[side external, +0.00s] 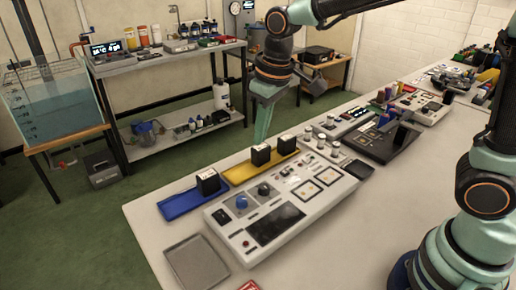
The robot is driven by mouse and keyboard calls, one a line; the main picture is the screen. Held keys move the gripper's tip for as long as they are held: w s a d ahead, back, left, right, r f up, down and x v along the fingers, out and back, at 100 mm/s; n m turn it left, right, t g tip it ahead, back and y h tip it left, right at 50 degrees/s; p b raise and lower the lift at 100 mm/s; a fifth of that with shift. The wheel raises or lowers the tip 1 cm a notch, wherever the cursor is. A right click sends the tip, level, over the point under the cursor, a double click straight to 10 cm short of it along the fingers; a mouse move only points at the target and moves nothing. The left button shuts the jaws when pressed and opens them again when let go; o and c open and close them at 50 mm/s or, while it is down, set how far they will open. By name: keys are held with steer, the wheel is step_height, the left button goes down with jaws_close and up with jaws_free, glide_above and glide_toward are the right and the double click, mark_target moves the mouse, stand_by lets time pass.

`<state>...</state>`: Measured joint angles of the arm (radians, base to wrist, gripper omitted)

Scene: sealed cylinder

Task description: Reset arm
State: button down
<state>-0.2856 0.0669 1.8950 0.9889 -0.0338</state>
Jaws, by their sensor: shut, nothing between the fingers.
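My gripper (262,140) hangs down from the arm at the top middle, its pale green fingers pointing at the bench near the yellow tray (240,175). The fingers are together, with nothing seen between them. Two black blocks with white tops sit on the yellow tray: one on the left (261,156) and one on the right (287,145). The fingertips are close behind the left one; I cannot tell whether they touch. A third black block (208,183) stands on the blue tray (183,204) to the left.
A control panel (268,226) with knobs and a dark screen stands in front of the trays. A grey square tray (196,264) lies at the front left. More devices (383,140) stand at the right. The bench (345,240) is clear at front right.

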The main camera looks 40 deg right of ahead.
steer(key=s+d+r+m+t, duration=0.3)
steer(key=s+d, duration=0.8)
steer(key=shift+d+r+m+h, duration=0.2)
steer(key=shift+d+m+h, duration=0.1)
stand_by(0.3)
